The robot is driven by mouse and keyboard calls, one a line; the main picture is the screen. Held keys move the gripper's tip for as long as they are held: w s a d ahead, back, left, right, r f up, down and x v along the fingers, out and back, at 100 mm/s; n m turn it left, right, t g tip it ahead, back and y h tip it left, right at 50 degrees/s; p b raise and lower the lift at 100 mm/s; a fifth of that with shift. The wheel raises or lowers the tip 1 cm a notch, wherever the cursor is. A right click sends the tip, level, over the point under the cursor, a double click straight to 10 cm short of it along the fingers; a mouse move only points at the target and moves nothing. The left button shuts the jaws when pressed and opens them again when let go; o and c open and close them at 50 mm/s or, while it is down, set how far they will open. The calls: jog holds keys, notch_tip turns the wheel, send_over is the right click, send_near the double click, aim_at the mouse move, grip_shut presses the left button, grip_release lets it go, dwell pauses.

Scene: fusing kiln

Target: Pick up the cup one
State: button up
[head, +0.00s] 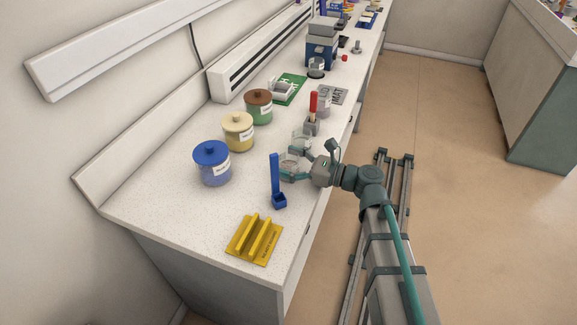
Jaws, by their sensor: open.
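My gripper (291,164) reaches in from the right over the bench's front edge, with its fingers spread apart and pointing left. A small clear cup (289,161) shows at the fingertips and looks to be between them; I cannot tell whether they touch it. A second clear cup (301,138) stands just behind, near the upper finger. No readable label shows which of them is cup one. The fingers partly hide the nearer cup.
Blue (213,165), yellow (238,134) and green jars (258,108) stand to the left. A red-handled tool (313,108) is behind, and a yellow rack (255,240) is in front. The bench's front left is clear.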

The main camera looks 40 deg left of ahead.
jog(key=c, duration=1.3)
jog(key=shift+r, duration=0.1)
